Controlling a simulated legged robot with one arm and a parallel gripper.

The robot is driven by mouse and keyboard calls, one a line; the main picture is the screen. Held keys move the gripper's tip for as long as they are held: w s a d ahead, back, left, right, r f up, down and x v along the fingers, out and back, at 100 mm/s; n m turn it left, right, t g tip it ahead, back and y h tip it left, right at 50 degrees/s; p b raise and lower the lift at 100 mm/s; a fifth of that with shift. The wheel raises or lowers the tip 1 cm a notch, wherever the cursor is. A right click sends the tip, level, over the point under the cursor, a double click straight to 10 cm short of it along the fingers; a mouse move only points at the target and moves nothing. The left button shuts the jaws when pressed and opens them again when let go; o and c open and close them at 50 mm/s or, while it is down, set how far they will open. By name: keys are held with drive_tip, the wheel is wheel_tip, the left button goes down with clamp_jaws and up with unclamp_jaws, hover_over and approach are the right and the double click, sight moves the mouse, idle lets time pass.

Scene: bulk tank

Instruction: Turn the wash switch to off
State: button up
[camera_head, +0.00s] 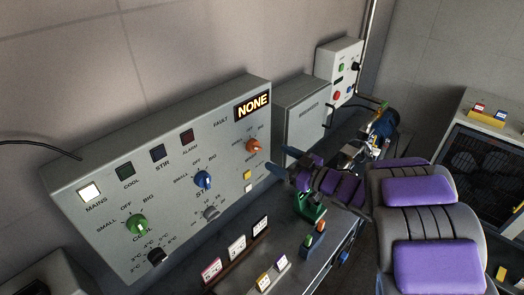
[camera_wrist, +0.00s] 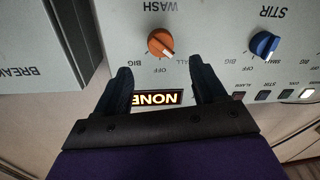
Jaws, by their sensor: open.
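The wash switch is an orange knob (camera_head: 253,146) at the right end of the grey control panel (camera_head: 110,180). In the wrist view, upside down, the orange knob (camera_wrist: 160,42) sits beside the word WASH, with OFF just below it. Its pale mark slants to the lower right, toward the label ending in ALL, which a finger partly hides. My gripper (camera_head: 280,160) is open just right of the knob. In the wrist view my gripper (camera_wrist: 163,72) has its fingers spread on either side below the knob, apart from it and empty.
A blue STIR knob (camera_head: 203,180) and a green COOL knob (camera_head: 137,224) share the panel. The lit NONE display (camera_head: 252,106) is above the wash knob. A grey breaker box (camera_head: 300,110) stands close on the right. Small cards (camera_head: 237,248) stand on the bench below.

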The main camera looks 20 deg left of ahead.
sight(259, 148)
drive_tip(key=b+x, duration=0.1)
drive_tip(key=x, duration=0.7)
drive_tip(key=shift+a+f, duration=0.1)
drive_tip(key=shift+a, duration=0.25)
drive_tip(key=shift+c, duration=1.3)
drive_tip(key=shift+d, duration=0.2)
drive_tip(key=c, duration=0.8)
